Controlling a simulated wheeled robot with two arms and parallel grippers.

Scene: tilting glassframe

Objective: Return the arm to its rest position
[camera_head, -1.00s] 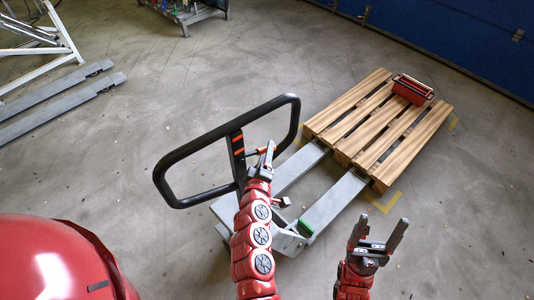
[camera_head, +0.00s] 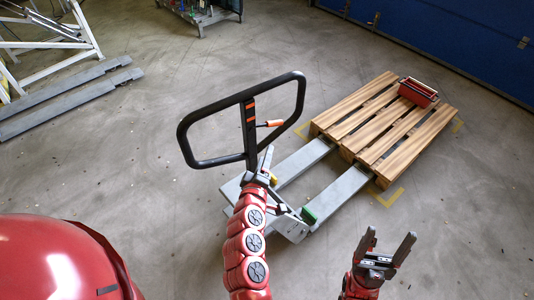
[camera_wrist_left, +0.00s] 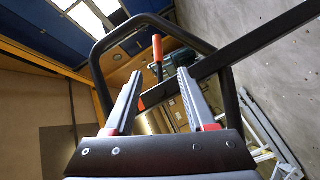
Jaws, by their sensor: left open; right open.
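My left gripper (camera_head: 266,160) is at the end of the red arm in the middle of the head view, low beside the steering column of a pallet jack. In the left wrist view its two fingers (camera_wrist_left: 157,90) stand apart with nothing between them. The jack's black loop handle (camera_head: 185,142) rises beyond it, and an orange-tipped lever (camera_head: 273,123) sticks out near the column. The loop (camera_wrist_left: 97,62) and lever (camera_wrist_left: 158,50) also show past the fingers in the left wrist view. My right gripper (camera_head: 390,245) is open and empty at the lower right, above bare floor.
The jack's grey forks (camera_head: 340,197) run toward a wooden pallet (camera_head: 385,130) carrying a red toolbox (camera_head: 418,92). A blue door (camera_head: 450,35) is at the back. Floor is clear at the right.

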